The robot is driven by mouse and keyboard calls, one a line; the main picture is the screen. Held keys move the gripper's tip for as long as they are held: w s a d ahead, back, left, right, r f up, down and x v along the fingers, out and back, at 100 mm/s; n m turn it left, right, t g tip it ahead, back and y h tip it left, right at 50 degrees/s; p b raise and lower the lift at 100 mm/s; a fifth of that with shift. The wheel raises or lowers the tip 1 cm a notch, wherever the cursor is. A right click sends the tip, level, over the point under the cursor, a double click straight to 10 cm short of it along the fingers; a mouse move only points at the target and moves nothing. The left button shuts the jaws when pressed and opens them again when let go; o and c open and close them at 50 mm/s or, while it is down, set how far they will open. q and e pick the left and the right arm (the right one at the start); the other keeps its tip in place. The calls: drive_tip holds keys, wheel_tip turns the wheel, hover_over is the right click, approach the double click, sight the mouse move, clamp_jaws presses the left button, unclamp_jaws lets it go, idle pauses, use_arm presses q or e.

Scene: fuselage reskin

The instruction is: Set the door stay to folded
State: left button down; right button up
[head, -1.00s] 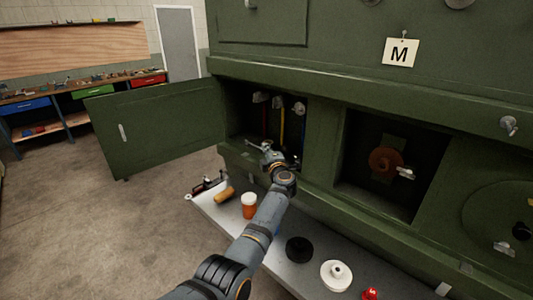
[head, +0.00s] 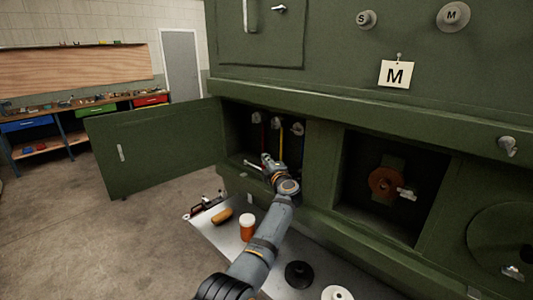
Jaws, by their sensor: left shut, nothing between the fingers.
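The green cabinet door (head: 155,146) stands open at the left of the compartment (head: 232,125). A thin pale metal bar (head: 251,165), which looks like the door stay, shows low in the compartment opening just left of my gripper. I cannot tell whether it is folded. My left gripper (head: 267,159) is shut and empty at the lower part of the opening, close to the bar. Whether they touch is unclear. My gripper and wrist hide part of the compartment floor. My right gripper is out of view.
Several levers (head: 277,124) hang inside the compartment. A grey shelf (head: 222,234) below holds an orange-and-white jar (head: 247,226), a black disc (head: 299,274) and a white part (head: 337,293).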

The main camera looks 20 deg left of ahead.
use_arm(q)
wheel_tip(320, 180, up, 6)
drive_tip(key=shift+s+r, duration=0.15)
drive_tip(key=shift+r, duration=0.05)
idle(0.5)
